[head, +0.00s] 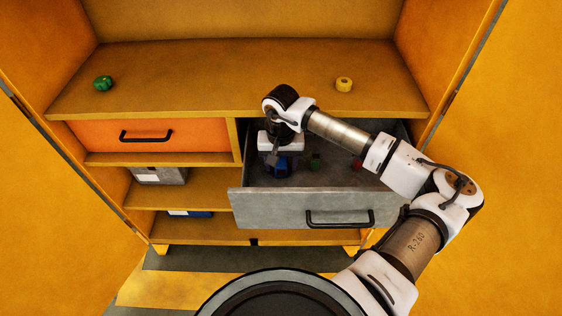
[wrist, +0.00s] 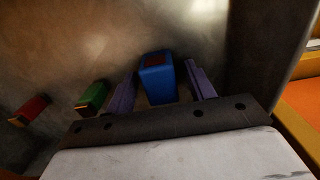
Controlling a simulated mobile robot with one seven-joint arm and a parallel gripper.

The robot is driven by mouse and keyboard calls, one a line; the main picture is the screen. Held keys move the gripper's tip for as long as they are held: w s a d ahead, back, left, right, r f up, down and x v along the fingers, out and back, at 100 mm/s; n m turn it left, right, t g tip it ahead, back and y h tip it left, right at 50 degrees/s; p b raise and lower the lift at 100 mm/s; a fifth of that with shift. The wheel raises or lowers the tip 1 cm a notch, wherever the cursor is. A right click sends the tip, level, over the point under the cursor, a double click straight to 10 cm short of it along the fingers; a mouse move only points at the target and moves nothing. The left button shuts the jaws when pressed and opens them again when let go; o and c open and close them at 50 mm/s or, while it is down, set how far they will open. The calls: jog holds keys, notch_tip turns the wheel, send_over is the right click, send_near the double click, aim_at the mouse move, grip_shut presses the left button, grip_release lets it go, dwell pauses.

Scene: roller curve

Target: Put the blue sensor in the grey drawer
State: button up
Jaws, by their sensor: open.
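The grey drawer (head: 268,208) is pulled open at the right of the cabinet. The blue sensor (head: 283,168) is inside it, towards the left side, and looks to rest on the drawer floor. In the wrist view the blue sensor (wrist: 156,85) is between the two purple fingers of my gripper (wrist: 160,75). The fingers are open, with a gap visible on both sides of the sensor. My gripper (head: 279,157) points down into the drawer and partly hides the sensor in the head view.
A green piece (head: 315,163) and a red piece (head: 357,163) also lie in the drawer. A green object (head: 103,83) and a yellow object (head: 344,84) stand on the worktop. An orange drawer (head: 90,136) is shut at left; bins (head: 170,176) sit on shelves below.

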aim_at(281, 162)
notch_tip(281, 162, up, 12)
jog(key=b, duration=0.3)
jog(key=shift+r+b, duration=0.15)
jog(key=shift+b, duration=0.2)
